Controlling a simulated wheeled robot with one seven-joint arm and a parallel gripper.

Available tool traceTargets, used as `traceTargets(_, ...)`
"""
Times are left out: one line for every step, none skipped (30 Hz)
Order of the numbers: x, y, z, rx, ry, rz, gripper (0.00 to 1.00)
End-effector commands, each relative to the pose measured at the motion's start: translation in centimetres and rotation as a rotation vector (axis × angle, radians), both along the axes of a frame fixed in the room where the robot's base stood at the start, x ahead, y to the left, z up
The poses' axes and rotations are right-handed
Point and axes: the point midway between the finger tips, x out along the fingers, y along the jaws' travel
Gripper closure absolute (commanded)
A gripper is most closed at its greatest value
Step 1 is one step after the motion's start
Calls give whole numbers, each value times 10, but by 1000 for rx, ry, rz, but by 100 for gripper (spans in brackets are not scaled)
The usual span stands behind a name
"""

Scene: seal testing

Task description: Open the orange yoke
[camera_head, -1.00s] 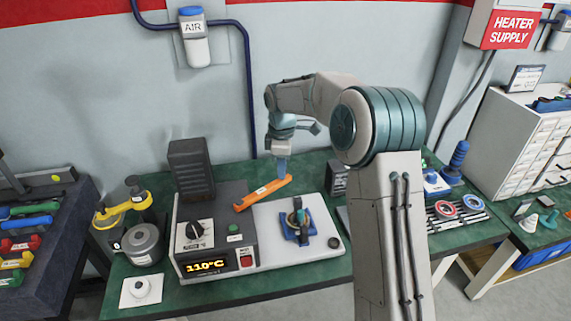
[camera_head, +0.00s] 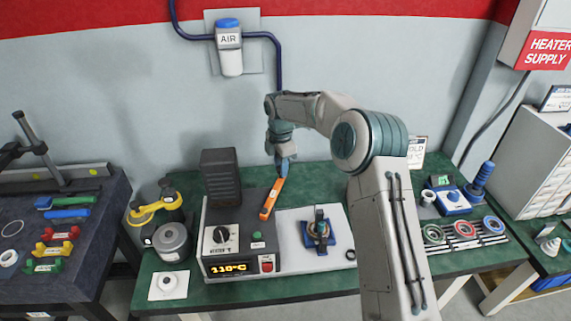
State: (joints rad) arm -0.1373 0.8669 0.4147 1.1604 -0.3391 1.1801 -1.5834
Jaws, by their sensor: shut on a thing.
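The orange yoke (camera_head: 271,200) is a long flat bar with a small pale label. It runs from the right rear edge of the dark heater unit (camera_head: 236,210) back toward the wall, slanting slightly right. My gripper (camera_head: 283,172) points down at the yoke's far end and is shut on it. The fingers hide part of that end. The yoke's near end sits beside the heater unit's top. The white base plate (camera_head: 290,262) extends right of the unit, with a blue fixture (camera_head: 318,232) holding a dark upright part.
A tall dark finned block (camera_head: 221,176) stands left of the yoke. A grey pot (camera_head: 172,241) and yellow clamp (camera_head: 153,207) are further left. My arm covers the table's right middle. Rings on a rack (camera_head: 465,231) lie at right.

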Motion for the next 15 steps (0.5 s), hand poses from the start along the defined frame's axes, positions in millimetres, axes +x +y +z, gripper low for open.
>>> traceTargets(1,1,1,1,-3,4,100)
traceTargets(1,2,1,1,-3,7,100)
traceTargets(1,2,1,1,-3,9,100)
traceTargets(1,2,1,1,-3,10,100)
traceTargets(1,2,1,1,-3,11,100)
traceTargets(1,2,1,1,-3,11,100)
traceTargets(1,2,1,1,-3,11,100)
traceTargets(1,2,1,1,-3,11,100)
traceTargets(1,2,1,1,-4,11,100)
traceTargets(1,2,1,1,-4,11,100)
traceTargets(1,2,1,2,-3,11,100)
traceTargets(1,2,1,2,-3,10,100)
traceTargets(1,2,1,2,-3,10,100)
traceTargets(1,2,1,2,-3,10,100)
traceTargets(1,2,1,2,-3,10,62)
